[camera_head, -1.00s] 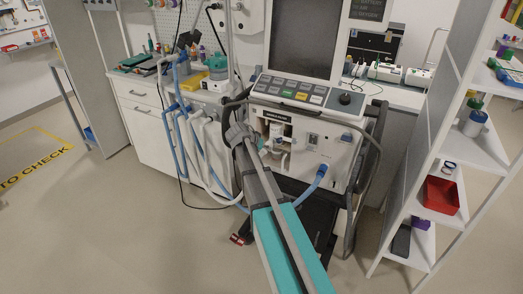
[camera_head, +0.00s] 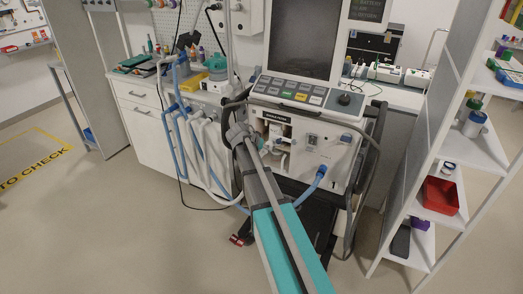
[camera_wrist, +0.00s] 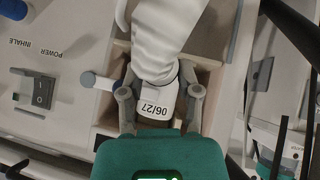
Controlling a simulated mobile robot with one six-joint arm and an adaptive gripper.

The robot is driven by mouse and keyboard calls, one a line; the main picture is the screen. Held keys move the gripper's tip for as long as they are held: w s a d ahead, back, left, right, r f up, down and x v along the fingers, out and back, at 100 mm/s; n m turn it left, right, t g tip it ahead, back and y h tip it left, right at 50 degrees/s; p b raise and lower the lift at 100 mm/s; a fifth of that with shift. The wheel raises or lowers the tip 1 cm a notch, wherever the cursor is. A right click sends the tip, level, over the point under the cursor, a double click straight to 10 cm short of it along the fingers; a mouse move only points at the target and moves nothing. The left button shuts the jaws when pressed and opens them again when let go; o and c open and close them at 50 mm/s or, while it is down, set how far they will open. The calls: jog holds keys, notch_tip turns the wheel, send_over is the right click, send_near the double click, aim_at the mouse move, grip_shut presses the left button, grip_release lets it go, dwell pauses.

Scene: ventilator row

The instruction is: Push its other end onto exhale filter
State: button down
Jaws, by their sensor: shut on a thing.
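A white hose (camera_wrist: 157,40) comes down from the top of the wrist view and tapers to a white collar marked 06/27 (camera_wrist: 156,103). My gripper (camera_wrist: 159,95) has one finger on each side of this collar and is shut on the hose end. I cannot tell whether the collar belongs to the hose or to the exhale filter. It lies in front of a beige recess (camera_wrist: 209,80) in the ventilator. In the head view the recess lies under a dark label on the ventilator front (camera_head: 331,150), with a white part (camera_head: 276,132) inside. My arm hides much of the contact there.
Beside the recess are a blue-tipped port (camera_wrist: 88,79) and a power switch (camera_wrist: 40,90). A blue hose (camera_head: 320,175) is on the ventilator's lower right. More hoses hang by the white cabinet (camera_head: 145,120) on the left. Shelves with a red bin (camera_head: 441,195) stand right.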

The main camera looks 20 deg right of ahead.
jog(key=shift+w+d, duration=0.7)
jog(key=shift+d, duration=0.2)
dwell(1.4)
jog(key=shift+c, duration=1.1)
grip_release()
jog(key=shift+a, duration=0.1)
